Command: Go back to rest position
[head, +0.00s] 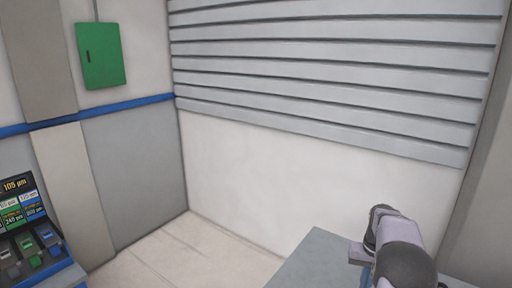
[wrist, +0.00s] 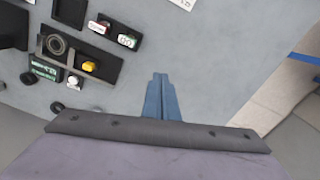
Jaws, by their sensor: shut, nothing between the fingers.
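My gripper (wrist: 161,97) shows in the wrist view as two blue fingers pressed together, with nothing between them. It points over a grey surface (wrist: 205,60) and looks apart from the controls on it. In the head view part of my arm shows at the lower right, over a grey surface (head: 312,262); the fingertips are not visible there.
Left in the wrist view are a yellow button (wrist: 89,66), a white button (wrist: 74,80), a round dial (wrist: 57,44) and small labelled switches (wrist: 127,41). The head view shows a console with a screen (head: 20,205), a green wall box (head: 101,55) and a slatted shutter (head: 330,65). Open floor (head: 190,250) lies between.

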